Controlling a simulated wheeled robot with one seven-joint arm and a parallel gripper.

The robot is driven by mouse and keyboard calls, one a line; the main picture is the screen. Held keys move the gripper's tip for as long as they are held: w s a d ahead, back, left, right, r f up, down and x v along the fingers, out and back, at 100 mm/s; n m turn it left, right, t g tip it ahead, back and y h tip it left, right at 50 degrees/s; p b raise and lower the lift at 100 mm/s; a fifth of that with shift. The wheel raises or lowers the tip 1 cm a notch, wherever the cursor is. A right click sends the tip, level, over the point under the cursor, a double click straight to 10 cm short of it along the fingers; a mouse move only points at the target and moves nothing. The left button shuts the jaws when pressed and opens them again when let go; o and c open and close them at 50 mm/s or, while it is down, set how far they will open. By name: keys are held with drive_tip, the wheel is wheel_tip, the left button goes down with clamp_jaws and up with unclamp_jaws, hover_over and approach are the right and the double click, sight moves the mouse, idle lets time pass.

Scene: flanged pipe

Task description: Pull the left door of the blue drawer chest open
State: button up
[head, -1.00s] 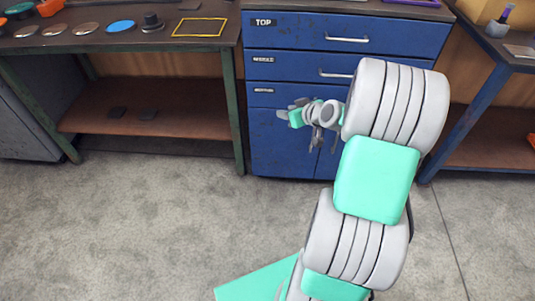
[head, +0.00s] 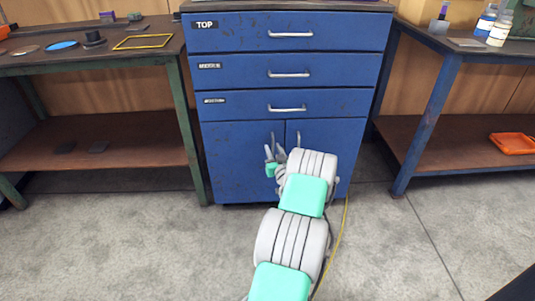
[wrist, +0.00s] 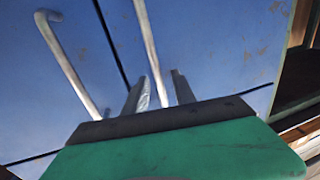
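The blue drawer chest (head: 290,92) stands ahead with several drawers above two doors. The left door (head: 235,165) and the right door (head: 347,140) both look shut, each with a vertical bar handle beside the middle seam. My gripper (head: 270,155) is at the left door's handle (head: 272,138) in the head view. In the wrist view, which seems turned upside down, my gripper (wrist: 160,88) has its fingers apart, with one handle (wrist: 150,45) lying between them and small gaps showing. The other handle (wrist: 68,62) is left of the fingers, across the seam. My arm hides part of the right door.
A workbench with a low shelf (head: 110,138) stands close to the chest's left side. Another bench (head: 425,110) stands on the right, with an orange tray (head: 515,143) on its shelf. A thin yellow line (head: 338,235) lies on the floor. The concrete floor (head: 130,245) in front is clear.

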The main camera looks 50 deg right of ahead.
drive_tip(key=shift+w+d, duration=0.25)
drive_tip(key=shift+w, duration=0.2)
drive_tip(key=shift+d, duration=0.2)
drive_tip(key=shift+c, duration=0.4)
clamp_jaws()
idle(0.5)
